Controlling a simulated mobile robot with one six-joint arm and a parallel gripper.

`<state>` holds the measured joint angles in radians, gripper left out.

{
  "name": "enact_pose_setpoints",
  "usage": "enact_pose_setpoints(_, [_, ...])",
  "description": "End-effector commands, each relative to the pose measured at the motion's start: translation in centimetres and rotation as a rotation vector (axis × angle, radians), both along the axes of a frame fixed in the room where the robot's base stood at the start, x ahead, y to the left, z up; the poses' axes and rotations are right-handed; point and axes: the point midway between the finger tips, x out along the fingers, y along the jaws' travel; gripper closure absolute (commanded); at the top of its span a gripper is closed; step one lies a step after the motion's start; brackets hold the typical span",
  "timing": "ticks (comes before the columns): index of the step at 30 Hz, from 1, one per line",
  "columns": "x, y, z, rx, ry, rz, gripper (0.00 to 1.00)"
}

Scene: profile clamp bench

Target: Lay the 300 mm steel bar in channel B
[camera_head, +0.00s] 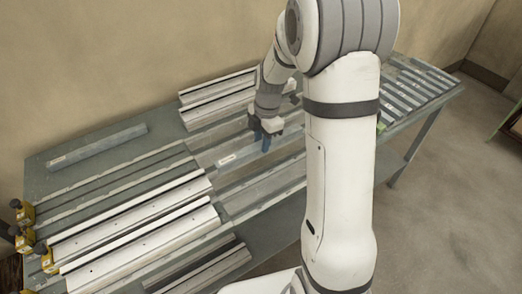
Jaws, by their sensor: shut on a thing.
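My gripper (265,143), with blue fingertips, points down over the middle of the bench. It is shut on a grey bar (240,151) with a small white label, which lies along the direction of the channels. The fingers and my arm hide part of the bar, and I cannot tell whether it touches the bench. Long channels lie side by side on the bench, some with pale raised rails (130,230). I cannot read any channel letter, so I cannot tell which is channel B.
Another grey bar (96,147) with a label lies at the back left of the bench (45,180). Yellow and black clamps (25,213) stand at the left end. Several slats (410,90) lie at the far right. My arm hides the bench's right middle.

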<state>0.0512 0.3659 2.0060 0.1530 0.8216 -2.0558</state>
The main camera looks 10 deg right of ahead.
Motion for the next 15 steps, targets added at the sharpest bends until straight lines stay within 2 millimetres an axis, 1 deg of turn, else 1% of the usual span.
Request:
enact_pose_setpoints(1, [0.0, -0.1, -0.5, 0.000, 0.000, -0.002, 1.00])
enact_pose_setpoints(7, [0.0, -0.3, -2.1, 0.001, 0.001, -0.008, 1.00])
enact_pose_setpoints(12, [0.0, -0.4, -4.5, 0.001, 0.001, -0.010, 1.00])
enact_pose_setpoints(15, [0.1, -0.4, -5.0, 0.001, -0.003, -0.010, 1.00])
